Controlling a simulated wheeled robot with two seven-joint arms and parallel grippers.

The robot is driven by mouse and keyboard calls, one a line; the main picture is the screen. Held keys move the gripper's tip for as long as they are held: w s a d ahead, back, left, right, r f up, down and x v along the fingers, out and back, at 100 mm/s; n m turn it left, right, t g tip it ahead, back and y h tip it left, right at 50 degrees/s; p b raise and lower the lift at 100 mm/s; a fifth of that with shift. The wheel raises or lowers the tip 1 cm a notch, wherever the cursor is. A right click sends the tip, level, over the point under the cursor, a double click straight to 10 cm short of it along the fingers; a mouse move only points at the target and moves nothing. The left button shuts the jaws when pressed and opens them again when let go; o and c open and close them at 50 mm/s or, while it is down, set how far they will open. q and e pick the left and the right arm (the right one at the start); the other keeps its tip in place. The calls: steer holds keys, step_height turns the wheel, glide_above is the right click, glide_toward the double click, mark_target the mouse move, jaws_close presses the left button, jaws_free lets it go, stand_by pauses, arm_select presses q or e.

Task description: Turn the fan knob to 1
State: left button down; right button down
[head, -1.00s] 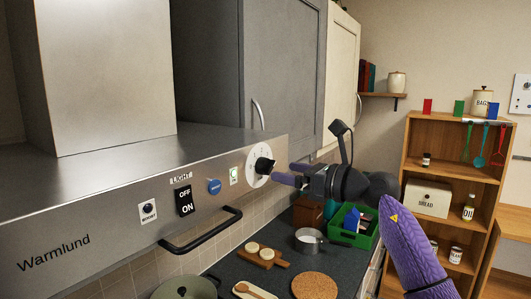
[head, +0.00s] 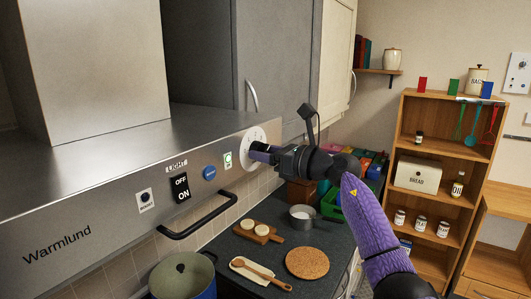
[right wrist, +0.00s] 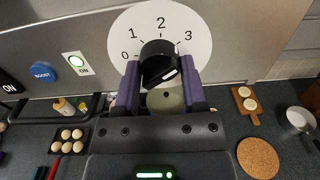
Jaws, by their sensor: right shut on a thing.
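The fan knob (right wrist: 158,58) is black and sits on a round white dial (right wrist: 200,42) marked 0, 1, 2 and 3 in the right wrist view. The dial also shows on the front of the steel hood (head: 256,133) in the head view. My right gripper (right wrist: 160,68) is shut on the knob, one purple finger on each side. In the head view the right gripper (head: 262,153) reaches the dial from the right and hides most of the knob. I cannot tell for sure which number the knob points to. My left gripper is not in view.
Left of the dial are a green-lit ON indicator (head: 228,159), a blue boost button (head: 210,173) and a black OFF/ON light switch (head: 181,187). A black rail (head: 200,219) juts out below. The counter beneath holds a pot (head: 182,275), boards and a cork mat (head: 307,262).

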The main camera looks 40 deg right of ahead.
steer(key=shift+f+n+b, duration=0.15)
steer(key=shift+n+b, duration=0.35)
steer(key=shift+b, duration=0.3)
steer(key=n+b, duration=0.2)
steer(key=shift+d+b, duration=0.1)
steer(key=shift+b, duration=0.25)
steer(key=n+b, duration=0.1)
steer(key=n, duration=0.2)
steer(key=shift+b, duration=0.35)
steer(key=n+b, duration=0.2)
steer(key=n, duration=0.3)
steer(key=shift+n, duration=0.3)
steer(key=n, duration=0.3)
steer(key=n+b, duration=0.1)
steer(key=n, duration=0.1)
steer(key=shift+r+n, duration=0.2)
steer(key=shift+n, duration=0.5)
steer(key=shift+c, duration=0.7)
jaws_free()
